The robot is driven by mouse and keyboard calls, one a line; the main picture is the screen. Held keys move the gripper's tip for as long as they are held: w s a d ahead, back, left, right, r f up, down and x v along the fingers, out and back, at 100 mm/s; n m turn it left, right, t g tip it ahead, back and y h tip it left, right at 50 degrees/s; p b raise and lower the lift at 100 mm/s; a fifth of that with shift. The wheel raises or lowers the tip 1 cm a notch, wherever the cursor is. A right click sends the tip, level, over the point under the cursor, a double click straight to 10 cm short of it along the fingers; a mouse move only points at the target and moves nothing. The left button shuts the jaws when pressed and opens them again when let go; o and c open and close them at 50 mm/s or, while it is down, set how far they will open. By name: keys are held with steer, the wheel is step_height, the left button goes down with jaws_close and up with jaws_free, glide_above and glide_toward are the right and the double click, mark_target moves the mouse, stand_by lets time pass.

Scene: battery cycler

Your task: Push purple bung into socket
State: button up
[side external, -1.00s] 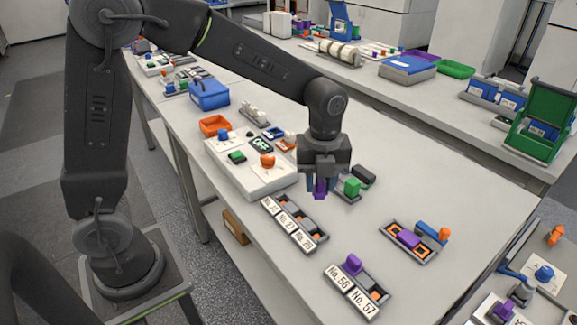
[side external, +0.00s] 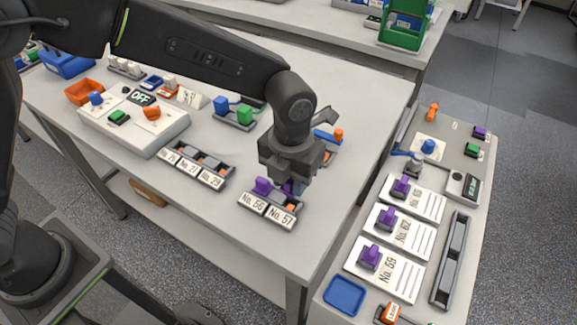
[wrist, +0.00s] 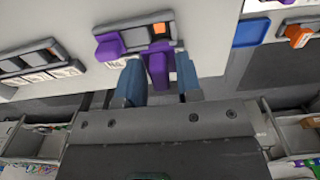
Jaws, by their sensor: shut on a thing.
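My gripper (side external: 290,183) is shut on a purple bung, which shows between the two blue fingers in the wrist view (wrist: 157,68). It hangs over the right part of the two-place socket holder (side external: 296,222) labelled No. 56 and No. 57. Another purple bung (side external: 262,185) stands in the No. 56 place; the wrist view also shows it (wrist: 109,46). An orange-marked socket (wrist: 158,30) lies at the No. 57 end. In the wrist view the held bung overlaps the holder's near edge. I cannot tell whether it touches the socket.
A three-place holder (side external: 200,161) lies to the left. Blue and green blocks (side external: 245,113) stand further back. A lower bench on the right holds purple-bung cards (side external: 385,258) and a blue tray (side external: 344,296).

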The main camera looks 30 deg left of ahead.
mark_target(291, 193)
steer(key=shift+f, duration=2.15)
steer(key=shift+f, duration=0.25)
steer(key=o, duration=1)
steer(key=shift+c, duration=0.2)
steer(key=shift+r, duration=0.1)
